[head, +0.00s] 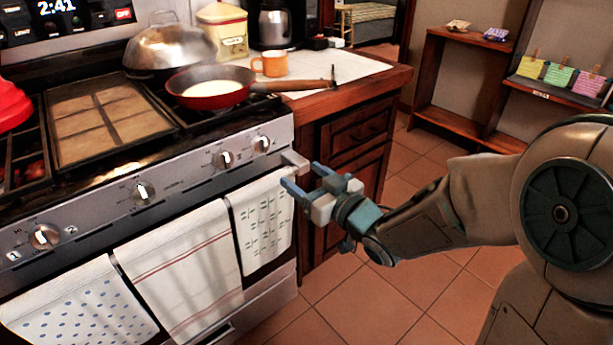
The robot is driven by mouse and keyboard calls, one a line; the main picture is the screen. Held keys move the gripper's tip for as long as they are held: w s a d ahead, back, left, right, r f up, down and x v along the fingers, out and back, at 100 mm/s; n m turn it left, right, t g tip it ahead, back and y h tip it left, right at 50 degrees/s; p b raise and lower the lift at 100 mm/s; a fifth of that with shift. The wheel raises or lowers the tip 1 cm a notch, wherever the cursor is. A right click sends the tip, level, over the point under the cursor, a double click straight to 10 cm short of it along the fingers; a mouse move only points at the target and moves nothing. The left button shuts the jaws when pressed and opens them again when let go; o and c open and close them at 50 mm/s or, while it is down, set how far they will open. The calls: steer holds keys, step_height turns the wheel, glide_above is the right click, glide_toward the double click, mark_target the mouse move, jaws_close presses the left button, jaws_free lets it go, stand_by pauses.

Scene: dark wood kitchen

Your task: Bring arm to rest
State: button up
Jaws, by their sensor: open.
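My gripper (303,179) is open and empty. It is in front of the right end of the stove (180,200), near the oven handle's end and a patterned white towel (262,222). I cannot tell whether a fingertip touches the handle or the towel. My arm reaches in from the right side of the head view, bent, with the forearm running left to the gripper.
A red pan (211,98) sits on the stove, its handle extending over the counter. An orange mug (271,64) stands behind that handle. A domed metal lid (168,50) is at the back. Wooden shelves (462,105) stand back right. The tiled floor (350,300) below my arm is clear.

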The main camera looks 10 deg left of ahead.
stand_by(0.3)
steer(key=s+d+r+m+g+h+p, duration=0.1)
steer(key=d+r+m+h+p, duration=0.2)
steer(key=d+r+h+p, duration=0.45)
steer(key=d+r+m+h+p, duration=0.25)
steer(key=d+h+p, duration=0.35)
steer(key=d, duration=0.4)
steer(key=s+d+r+m+g+p, duration=0.1)
steer(key=s+d+r+g+p, duration=0.1)
steer(key=s, duration=0.3)
steer(key=s+d+r+m+g+p, duration=0.2)
steer(key=s+r+g+p, duration=0.1)
steer(key=s+p, duration=0.2)
steer(key=s+d+r+m+g+p, duration=0.1)
steer(key=s+d+r+g+p, duration=0.1)
steer(key=s, duration=0.5)
steer(key=shift+d+r+g+p, duration=0.25)
steer(key=shift+r+g+p, duration=0.15)
steer(key=shift+r+p, duration=0.5)
steer(key=shift+m, duration=0.25)
